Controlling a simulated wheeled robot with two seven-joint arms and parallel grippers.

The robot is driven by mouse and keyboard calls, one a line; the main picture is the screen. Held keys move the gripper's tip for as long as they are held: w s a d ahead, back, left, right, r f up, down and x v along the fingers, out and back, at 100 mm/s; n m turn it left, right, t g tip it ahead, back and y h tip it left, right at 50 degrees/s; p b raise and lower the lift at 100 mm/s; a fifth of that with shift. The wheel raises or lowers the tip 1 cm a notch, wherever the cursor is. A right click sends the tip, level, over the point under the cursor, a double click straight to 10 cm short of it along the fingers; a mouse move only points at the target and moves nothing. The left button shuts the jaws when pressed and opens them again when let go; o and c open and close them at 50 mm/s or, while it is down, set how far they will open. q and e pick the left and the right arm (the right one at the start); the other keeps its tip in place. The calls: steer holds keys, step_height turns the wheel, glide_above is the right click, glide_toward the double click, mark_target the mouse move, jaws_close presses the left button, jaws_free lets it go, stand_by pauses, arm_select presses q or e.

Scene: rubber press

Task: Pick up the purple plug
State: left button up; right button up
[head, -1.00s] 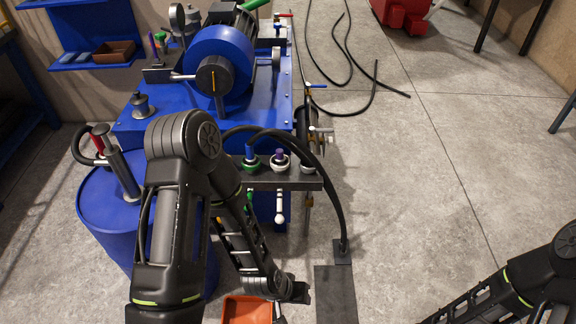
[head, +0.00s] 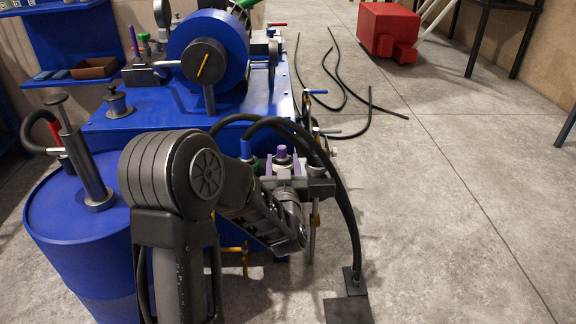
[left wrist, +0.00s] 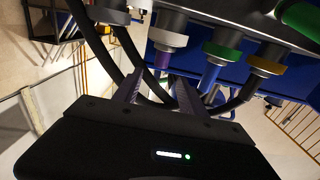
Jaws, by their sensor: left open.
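The purple plug (head: 282,153) stands upright in a pale-collared socket on the dark rack at the front of the blue machine. In the left wrist view the purple plug (left wrist: 162,61) shows at a white collar (left wrist: 168,40), just beyond and between my fingertips. My left gripper (head: 282,168) is open at the rack, a finger on either side of the plug's line. In the left wrist view its two fingers (left wrist: 156,84) are apart with nothing clamped; contact with the plug cannot be told. My right gripper is out of view.
A blue plug (head: 246,148) stands left of the purple one. Black hoses (head: 335,185) arch over the rack to a floor plate (head: 348,311). A blue drum (head: 40,222) with a pump stands at left.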

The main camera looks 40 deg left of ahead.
mark_target(282, 151)
arm_select(q)
steer(key=shift+x, duration=1.3)
steer(key=shift+w+a+f+b, duration=0.2)
steer(key=shift+w+a+b, duration=0.2)
steer(key=shift+b, duration=0.15)
steer(key=b+x, duration=0.1)
steer(key=x, duration=0.2)
steer(key=shift+w+a+f, duration=0.1)
steer(key=shift+w+a, duration=0.05)
steer(key=shift+w, duration=0.05)
steer(key=shift+w+a, duration=0.15)
steer(key=shift+w, duration=0.1)
jaws_close()
